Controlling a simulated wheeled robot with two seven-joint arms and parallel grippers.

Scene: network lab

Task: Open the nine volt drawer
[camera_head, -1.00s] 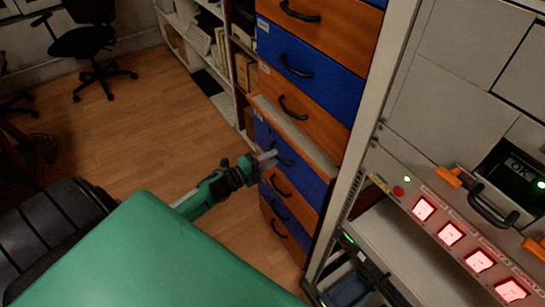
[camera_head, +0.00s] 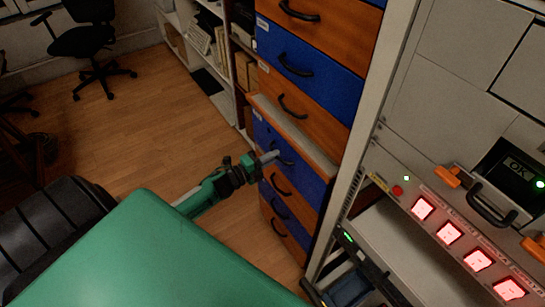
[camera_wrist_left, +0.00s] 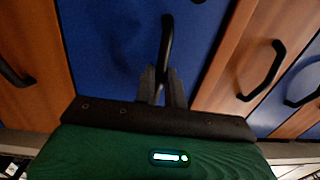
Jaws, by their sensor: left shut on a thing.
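A tall drawer cabinet with blue and orange fronts and black arched handles stands at the centre right of the head view. My left gripper (camera_head: 270,157) is at a blue drawer (camera_head: 306,172) just below the cabinet's grey ledge. In the wrist view its fingers (camera_wrist_left: 160,88) are shut on the black handle (camera_wrist_left: 167,40) of that blue drawer front (camera_wrist_left: 110,50). My right gripper is not in view.
Other drawers sit above and below, such as the orange drawer (camera_head: 283,182). A grey rack (camera_head: 440,110) with lit red buttons and an orange-ended handle stands close on the right. Shelves (camera_head: 205,40) and an office chair (camera_head: 90,45) are behind.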

